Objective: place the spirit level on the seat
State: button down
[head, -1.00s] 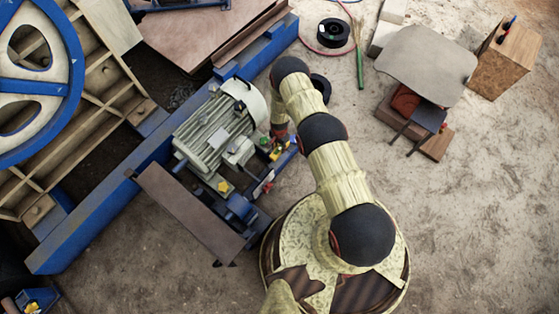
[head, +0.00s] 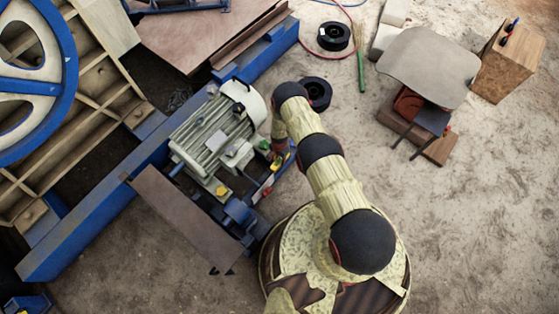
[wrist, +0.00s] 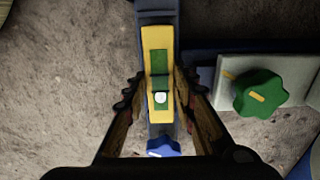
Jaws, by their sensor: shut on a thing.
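The spirit level is a yellow bar with green vial windows (wrist: 158,45). In the wrist view it lies lengthwise between the two fingers of my gripper (wrist: 160,92), which is shut on its sides. A blue-grey bar (wrist: 157,17) runs directly beneath it in line; I cannot tell whether the level touches it. In the head view my gripper (head: 279,145) is beside the grey motor (head: 212,135), over the blue frame end, and the level is mostly hidden by the arm. I cannot tell for certain which surface is the seat.
A green knob (wrist: 259,93) on a pale block stands close right of the gripper. A yellow knob (head: 221,190) and a brown plate (head: 185,218) lie near the motor. Black spools (head: 333,36), a grey-topped stool (head: 430,65) and a wooden box (head: 508,62) stand on open ground.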

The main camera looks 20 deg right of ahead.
jog(key=c, duration=1.5)
grip_release()
jog(key=shift+f, duration=0.1)
jog(key=shift+o, duration=0.2)
